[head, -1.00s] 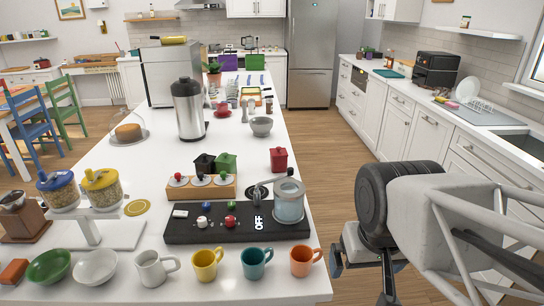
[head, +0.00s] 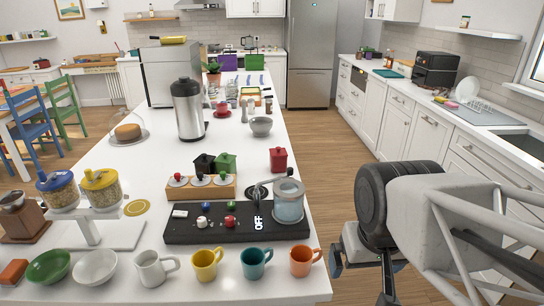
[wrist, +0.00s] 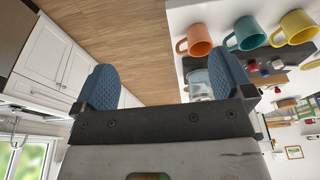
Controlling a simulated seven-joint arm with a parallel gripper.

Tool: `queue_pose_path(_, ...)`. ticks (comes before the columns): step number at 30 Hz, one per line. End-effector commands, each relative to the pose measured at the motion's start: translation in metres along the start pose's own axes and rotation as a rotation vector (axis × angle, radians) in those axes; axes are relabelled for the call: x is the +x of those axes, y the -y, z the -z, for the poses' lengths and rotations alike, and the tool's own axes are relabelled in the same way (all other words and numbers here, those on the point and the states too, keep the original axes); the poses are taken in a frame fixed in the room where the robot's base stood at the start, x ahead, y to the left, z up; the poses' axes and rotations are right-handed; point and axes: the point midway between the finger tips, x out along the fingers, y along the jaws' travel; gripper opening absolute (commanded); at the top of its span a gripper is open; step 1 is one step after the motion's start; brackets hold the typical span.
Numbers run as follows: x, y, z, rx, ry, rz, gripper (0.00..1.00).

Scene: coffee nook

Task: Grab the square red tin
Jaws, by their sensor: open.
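The square red tin (head: 278,160) stands upright with its lid on the white counter, near the counter's right edge in the head view. It stands just behind the grinder-like appliance with a clear container. My gripper (head: 362,283) is off the counter's right side, over the floor, in front of and to the right of the tin. In the wrist view my gripper (wrist: 164,85) shows two blue fingers wide apart with nothing between them. I cannot make out the tin clearly in the wrist view.
A black control board (head: 237,223) and a clear container (head: 289,204) stand in front of the tin. Green (head: 226,163) and black tins (head: 204,163) stand to its left. An orange mug (head: 305,261) and other mugs line the front edge.

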Motion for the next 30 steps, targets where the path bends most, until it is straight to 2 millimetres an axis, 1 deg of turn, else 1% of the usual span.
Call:
queue_pose_path(12,0.000,0.000,0.000,0.000,0.000,0.000,1.00)
queue_pose_path(17,-0.001,0.001,0.004,0.011,0.006,0.005,1.00)
queue_pose_path(20,-0.002,0.002,0.012,0.032,0.016,0.016,1.00)
queue_pose_path(23,-0.004,0.005,0.025,0.065,0.033,0.033,1.00)
queue_pose_path(26,-0.006,0.008,0.042,0.111,0.057,0.056,1.00)
queue_pose_path(30,-0.007,0.013,0.070,0.187,0.097,0.094,1.00)
